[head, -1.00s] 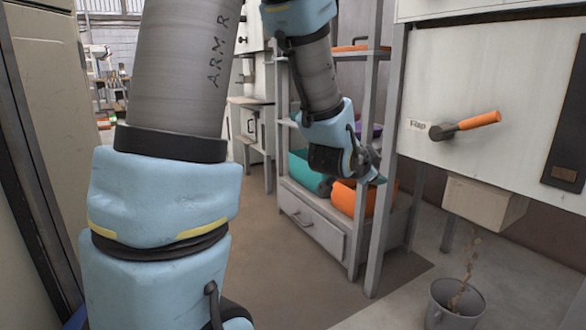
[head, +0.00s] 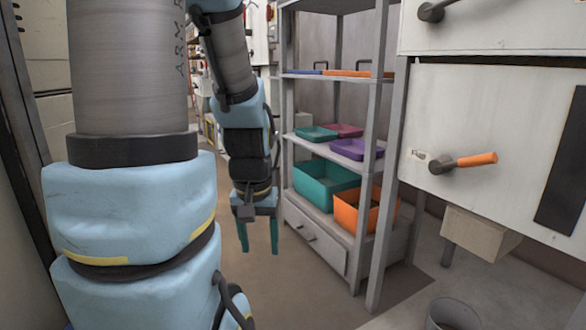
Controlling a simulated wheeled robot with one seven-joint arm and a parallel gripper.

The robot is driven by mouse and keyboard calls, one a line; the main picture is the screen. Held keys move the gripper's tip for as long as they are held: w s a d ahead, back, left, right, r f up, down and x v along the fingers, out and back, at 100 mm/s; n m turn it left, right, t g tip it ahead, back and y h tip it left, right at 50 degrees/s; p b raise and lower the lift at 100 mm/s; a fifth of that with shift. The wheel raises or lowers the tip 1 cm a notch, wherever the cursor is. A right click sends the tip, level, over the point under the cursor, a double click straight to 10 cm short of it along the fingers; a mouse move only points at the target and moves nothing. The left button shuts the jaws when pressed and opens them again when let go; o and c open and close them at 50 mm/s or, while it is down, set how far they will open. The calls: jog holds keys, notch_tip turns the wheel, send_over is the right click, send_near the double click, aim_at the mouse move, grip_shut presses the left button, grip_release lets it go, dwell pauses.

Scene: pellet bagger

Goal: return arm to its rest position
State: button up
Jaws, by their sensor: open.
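My arm fills the left of the head view, its thick grey and blue links close to the camera. Its outer part hangs down behind them. My gripper (head: 259,236) points at the floor with its two teal fingers apart. It is empty and stands in free air in front of the shelf's left side, clear of the drawer.
A grey shelf (head: 372,200) holds a teal bin (head: 322,186), an orange bin (head: 352,222) and several shallow trays. At right is a white machine with an orange-tipped lever (head: 476,159) and a chute (head: 478,233). A grey bucket (head: 453,315) stands below it. Floor between is clear.

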notch_tip(320, 180, up, 30)
jog(key=p, duration=2.8)
